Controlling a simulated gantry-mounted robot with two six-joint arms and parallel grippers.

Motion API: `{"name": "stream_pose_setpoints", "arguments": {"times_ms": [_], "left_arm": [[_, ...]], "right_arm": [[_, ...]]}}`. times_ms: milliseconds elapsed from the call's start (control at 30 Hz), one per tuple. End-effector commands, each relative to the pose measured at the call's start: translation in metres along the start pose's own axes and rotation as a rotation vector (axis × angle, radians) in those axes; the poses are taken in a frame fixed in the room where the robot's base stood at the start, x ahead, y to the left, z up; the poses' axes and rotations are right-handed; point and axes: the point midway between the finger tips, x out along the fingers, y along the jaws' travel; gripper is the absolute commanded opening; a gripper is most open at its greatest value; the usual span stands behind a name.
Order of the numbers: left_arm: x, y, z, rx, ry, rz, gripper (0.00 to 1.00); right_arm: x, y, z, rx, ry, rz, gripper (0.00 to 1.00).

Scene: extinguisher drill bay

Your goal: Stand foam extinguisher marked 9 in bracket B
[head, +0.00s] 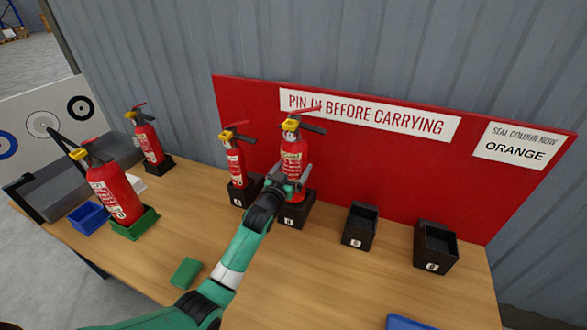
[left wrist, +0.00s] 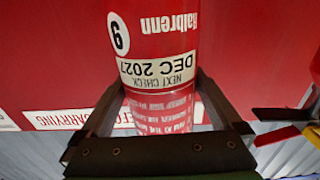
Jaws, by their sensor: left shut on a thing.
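A red extinguisher (head: 292,155) with a yellow tag and dark handle stands upright at the second bracket (head: 297,214) from the left along the red board. In the left wrist view the extinguisher (left wrist: 160,45) appears upside down and shows a 9 and "NEXT CHECK DEC 2027". My left gripper (head: 288,180) is shut around its body; its dark fingers (left wrist: 165,110) lie on both sides. The extinguisher's base is at the bracket's mouth; I cannot tell whether it is fully seated. The bracket letters are too small to read surely. My right gripper is in neither view.
A smaller extinguisher (head: 236,165) stands in the bracket just left. Two empty brackets (head: 360,228) (head: 436,248) are to the right. Another extinguisher (head: 115,190) is on a green tray (head: 140,226), one (head: 148,140) behind it. A green block (head: 186,272) lies on the table.

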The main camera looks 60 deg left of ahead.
Motion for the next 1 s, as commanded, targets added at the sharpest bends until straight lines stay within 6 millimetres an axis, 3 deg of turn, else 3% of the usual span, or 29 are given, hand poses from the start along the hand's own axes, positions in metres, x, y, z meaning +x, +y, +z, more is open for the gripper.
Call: {"name": "stream_pose_setpoints", "arguments": {"times_ms": [33,1000], "left_arm": [[0.001,0.000,-0.008,0.000,0.020,0.001,0.00],[0.001,0.000,0.009,0.000,0.020,0.001,0.00]], "right_arm": [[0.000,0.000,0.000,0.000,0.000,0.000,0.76],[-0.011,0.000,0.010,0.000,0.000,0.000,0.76]]}}
